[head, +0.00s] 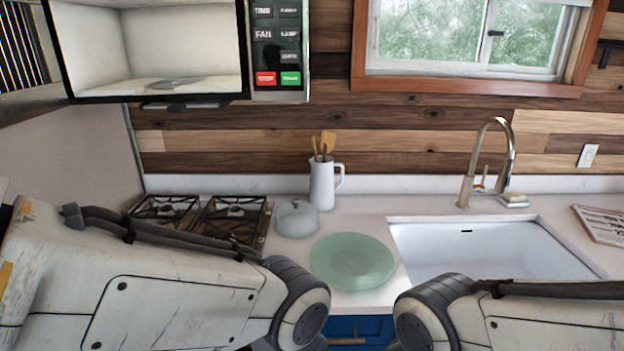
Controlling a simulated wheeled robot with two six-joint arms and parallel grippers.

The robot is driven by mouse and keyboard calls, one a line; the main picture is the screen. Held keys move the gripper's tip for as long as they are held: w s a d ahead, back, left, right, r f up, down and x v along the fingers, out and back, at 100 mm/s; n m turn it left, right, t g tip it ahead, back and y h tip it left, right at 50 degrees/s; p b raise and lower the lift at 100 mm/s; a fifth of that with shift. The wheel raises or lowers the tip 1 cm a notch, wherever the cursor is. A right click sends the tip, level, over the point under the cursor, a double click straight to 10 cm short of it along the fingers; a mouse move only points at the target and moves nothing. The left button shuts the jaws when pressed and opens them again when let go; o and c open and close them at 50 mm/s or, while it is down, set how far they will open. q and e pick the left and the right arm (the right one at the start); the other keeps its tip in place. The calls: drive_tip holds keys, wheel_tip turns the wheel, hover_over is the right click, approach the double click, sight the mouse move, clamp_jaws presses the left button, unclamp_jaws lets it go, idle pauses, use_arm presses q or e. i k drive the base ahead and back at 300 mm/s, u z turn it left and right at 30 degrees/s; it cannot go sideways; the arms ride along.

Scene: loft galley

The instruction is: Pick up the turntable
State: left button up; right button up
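A round, pale green plate (352,260), which looks like the glass turntable, lies flat on the white counter between the stove and the sink. Nothing covers it. My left arm comes in from the left and my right arm from the right, both in front of the counter's near edge. Both grippers are out of the picture, so I cannot see their fingers or whether they hold anything.
The microwave (160,45) at upper left is open. A glass lid-like dome (297,219) sits beside the plate, behind it and to the left. A white utensil jug (322,185) stands at the back. The stove (200,215) is left, the sink (490,250) right.

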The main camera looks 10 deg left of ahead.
sight(346, 260)
drive_tip(key=z, duration=2.35)
drive_tip(key=i, duration=0.5)
drive_tip(key=u, duration=2.65)
